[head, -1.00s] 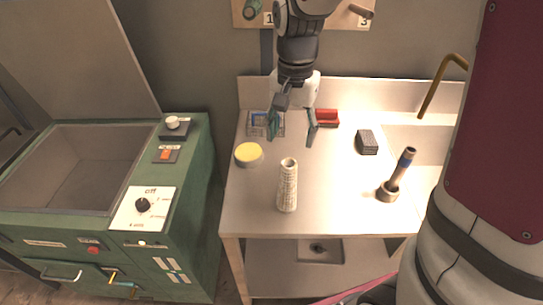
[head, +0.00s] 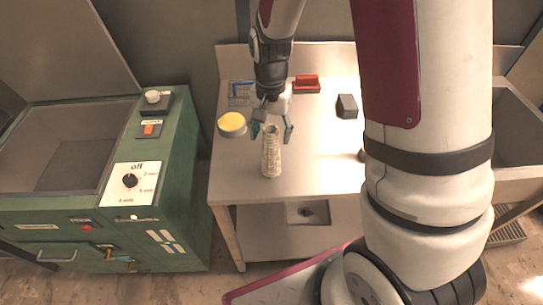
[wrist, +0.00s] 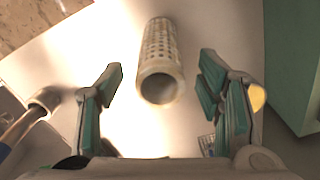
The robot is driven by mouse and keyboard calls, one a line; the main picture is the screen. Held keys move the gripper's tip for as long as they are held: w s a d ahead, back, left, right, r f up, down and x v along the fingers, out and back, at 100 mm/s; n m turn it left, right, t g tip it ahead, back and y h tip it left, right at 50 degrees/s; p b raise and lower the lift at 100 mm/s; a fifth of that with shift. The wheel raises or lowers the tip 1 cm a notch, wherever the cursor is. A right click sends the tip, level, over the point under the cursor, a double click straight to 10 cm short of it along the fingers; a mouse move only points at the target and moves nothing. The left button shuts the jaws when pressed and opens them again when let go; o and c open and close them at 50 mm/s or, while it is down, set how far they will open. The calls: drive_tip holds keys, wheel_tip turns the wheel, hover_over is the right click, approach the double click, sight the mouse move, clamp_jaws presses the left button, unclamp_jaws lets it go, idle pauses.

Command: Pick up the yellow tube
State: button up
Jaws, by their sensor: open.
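The tube (head: 271,155) is pale cream-yellow and perforated, and it stands upright near the front of the metal table. It also shows in the wrist view (wrist: 161,50), with its round open end toward the camera. My gripper (head: 273,131) is open, with its teal fingers just above and behind the tube's top in the head view. In the wrist view, the fingers (wrist: 161,78) are spread to either side of the tube's near end, with visible gaps. Nothing is held.
A round tin with a yellow top (head: 232,121) stands left of the tube. A red object (head: 306,84) and a dark block (head: 347,106) lie farther back. A green machine (head: 130,180) stands left of the table (head: 235,180). My arm hides the table's right part.

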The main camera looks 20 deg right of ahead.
drive_tip(key=shift+f, duration=0.1)
drive_tip(key=c, duration=1.4)
drive_tip(key=shift+o, duration=0.2)
